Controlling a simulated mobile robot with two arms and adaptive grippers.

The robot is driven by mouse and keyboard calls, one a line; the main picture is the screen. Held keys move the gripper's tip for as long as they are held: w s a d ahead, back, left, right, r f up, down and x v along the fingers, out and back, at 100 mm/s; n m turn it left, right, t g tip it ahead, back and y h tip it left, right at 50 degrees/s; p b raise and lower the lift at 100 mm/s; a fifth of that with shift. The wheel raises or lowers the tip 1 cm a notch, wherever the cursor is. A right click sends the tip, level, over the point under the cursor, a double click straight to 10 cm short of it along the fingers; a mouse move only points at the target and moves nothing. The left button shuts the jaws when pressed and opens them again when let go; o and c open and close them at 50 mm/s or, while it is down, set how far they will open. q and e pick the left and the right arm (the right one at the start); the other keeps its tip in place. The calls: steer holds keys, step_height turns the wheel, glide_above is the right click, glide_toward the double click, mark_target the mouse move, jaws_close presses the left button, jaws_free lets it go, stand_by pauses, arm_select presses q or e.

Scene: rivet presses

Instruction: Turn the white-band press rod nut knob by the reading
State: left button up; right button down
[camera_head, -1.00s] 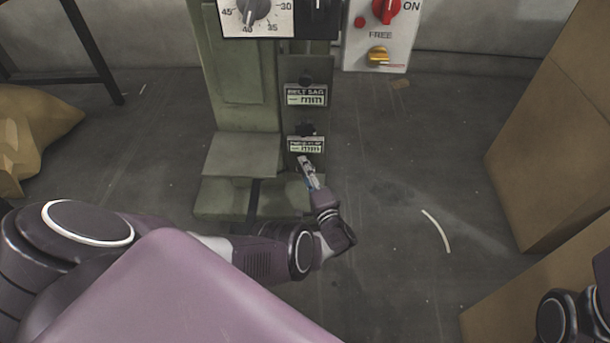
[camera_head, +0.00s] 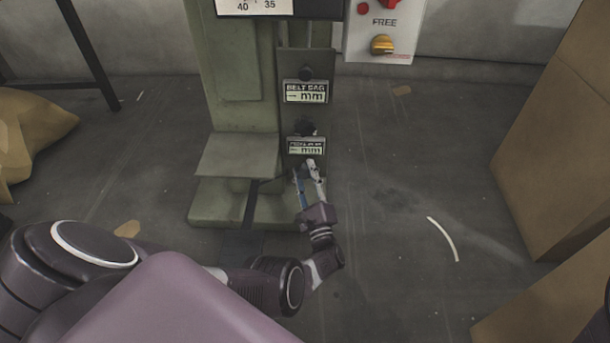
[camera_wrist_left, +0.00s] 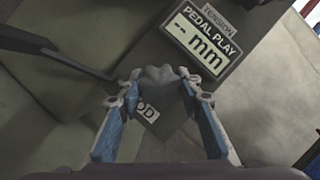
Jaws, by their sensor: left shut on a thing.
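The green press (camera_head: 238,75) stands in the middle of the head view; I cannot make out a white band on it. In the left wrist view a dark grey lobed knob (camera_wrist_left: 160,74) sits between the fingertips, above a label (camera_wrist_left: 146,112) of which "OD" shows. My left gripper (camera_head: 307,168) is shut on this knob, low on the press's dark panel. The gripper (camera_wrist_left: 158,88) has its two blue-padded fingers at the knob's sides. The pedal play display (camera_head: 306,147) just above reads "-- mm"; it also shows in the left wrist view (camera_wrist_left: 205,42). My right gripper is out of view.
A dark knob (camera_head: 305,128) and the belt sag display (camera_head: 305,92), with another knob (camera_head: 306,73), are higher on the panel. A control box (camera_head: 382,30) is at the upper right. Cardboard boxes (camera_head: 560,140) stand right; a sack (camera_head: 35,130) lies left.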

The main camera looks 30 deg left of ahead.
arm_select(q)
steer(key=shift+w+m+t, duration=0.1)
steer(key=shift+m+t, duration=0.2)
steer(key=shift+m, duration=0.4)
steer(key=o, duration=1.2)
